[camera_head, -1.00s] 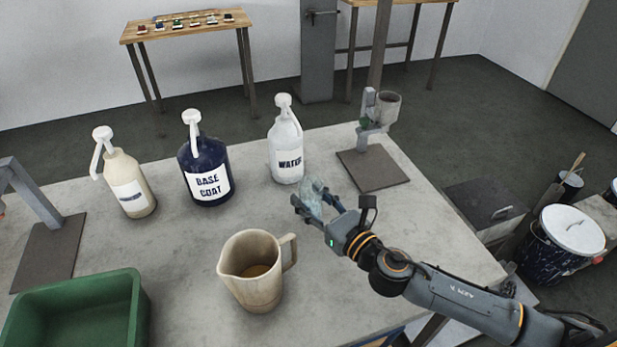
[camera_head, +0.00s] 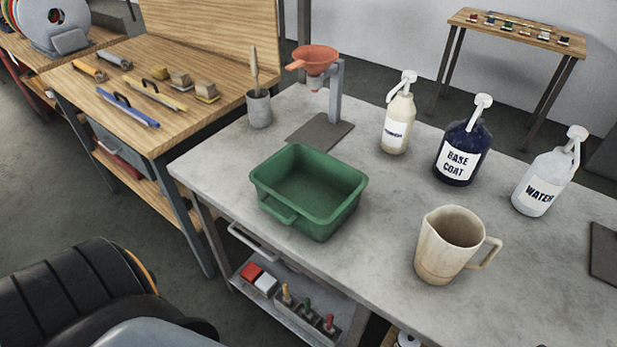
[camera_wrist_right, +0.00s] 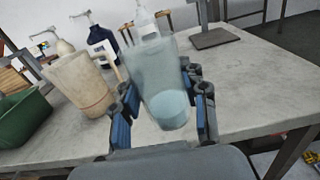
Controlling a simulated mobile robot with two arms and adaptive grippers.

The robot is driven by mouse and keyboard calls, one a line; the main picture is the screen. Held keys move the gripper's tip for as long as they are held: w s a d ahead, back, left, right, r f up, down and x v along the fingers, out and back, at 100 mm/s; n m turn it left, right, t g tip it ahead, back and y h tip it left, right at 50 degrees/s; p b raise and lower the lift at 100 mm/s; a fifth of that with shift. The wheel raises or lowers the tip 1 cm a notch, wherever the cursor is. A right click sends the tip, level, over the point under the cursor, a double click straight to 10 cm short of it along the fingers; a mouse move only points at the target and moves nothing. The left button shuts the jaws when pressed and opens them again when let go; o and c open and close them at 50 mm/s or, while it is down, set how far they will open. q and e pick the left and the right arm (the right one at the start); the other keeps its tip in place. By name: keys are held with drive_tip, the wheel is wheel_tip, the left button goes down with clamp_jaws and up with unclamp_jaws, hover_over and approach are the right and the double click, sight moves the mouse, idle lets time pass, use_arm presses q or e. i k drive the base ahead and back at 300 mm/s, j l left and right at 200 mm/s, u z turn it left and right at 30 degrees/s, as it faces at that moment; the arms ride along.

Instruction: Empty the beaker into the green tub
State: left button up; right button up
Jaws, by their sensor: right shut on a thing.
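The green tub (camera_head: 310,215) stands on the grey bench in the head view, left of the beige jug. It also shows at the left edge of the right wrist view (camera_wrist_right: 22,122). In the right wrist view my right gripper (camera_wrist_right: 165,105) is shut on the clear beaker (camera_wrist_right: 160,70), which is slightly tilted and has pale blue liquid near its bottom. The beaker is to the right of the jug in that view. My left gripper is not in view.
The beige jug (camera_head: 447,250) stands right of the tub. Thinner (camera_head: 397,125), base coat (camera_head: 461,152) and water (camera_head: 543,182) pump bottles stand behind. An orange funnel on a stand (camera_head: 315,60) and a grey cup with a brush (camera_head: 259,108) are behind the tub.

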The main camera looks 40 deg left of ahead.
sight(306, 188)
drive_tip(key=u, duration=1.1)
